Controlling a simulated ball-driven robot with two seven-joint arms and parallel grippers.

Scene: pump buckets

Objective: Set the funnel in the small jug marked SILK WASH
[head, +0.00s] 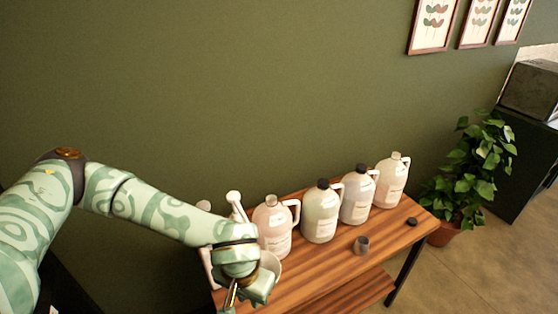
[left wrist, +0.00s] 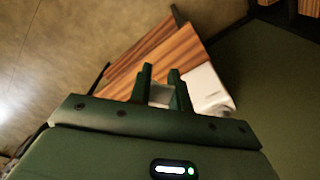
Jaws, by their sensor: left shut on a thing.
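My left gripper (head: 240,290) is at the near left end of the wooden table, low in the head view. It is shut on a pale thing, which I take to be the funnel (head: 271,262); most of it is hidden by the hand. In the left wrist view a light patch of the funnel (left wrist: 161,95) shows between the fingers. Jugs with handles stand in a row: a pink one (head: 272,228), a pale green one (head: 320,215) and a grey-lilac one (head: 357,199) with dark caps, and a pinkish one (head: 391,183) at the far right. Their labels are too small to read.
A small grey cup (head: 361,245) and a loose dark cap (head: 412,221) lie on the table (head: 330,262). A potted plant (head: 466,175) stands beyond the right end. The table's front strip is mostly clear.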

